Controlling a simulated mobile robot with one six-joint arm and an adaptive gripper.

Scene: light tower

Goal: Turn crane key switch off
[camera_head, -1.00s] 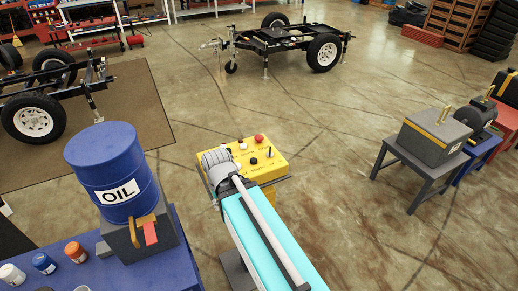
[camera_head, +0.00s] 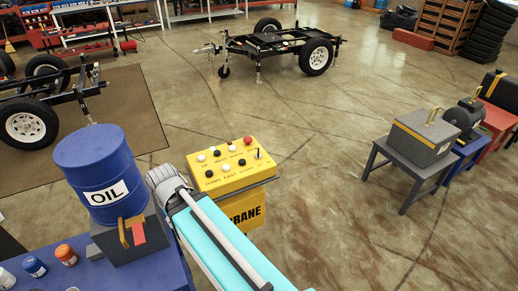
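The yellow crane control box (camera_head: 230,172) stands in the middle of the view with its top panel in sight. The panel carries white and black buttons and a red knob (camera_head: 248,140). A dark upright switch (camera_head: 258,154), which looks like the key switch, stands near the panel's right edge. Whether it is on or off cannot be told. The word "CRANE" shows on the box's yellow front (camera_head: 246,212). My grey and turquoise arm reaches in from the bottom, and its far end is at the box's left side. My gripper's fingers are hidden behind the arm.
A blue oil drum (camera_head: 105,175) stands on a grey block on the blue table (camera_head: 165,278) at left, with small jars beside it. A grey toolbox (camera_head: 422,137) sits on a grey stool at right. Wheeled trailer frames (camera_head: 280,45) stand farther back. The floor right of the box is open.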

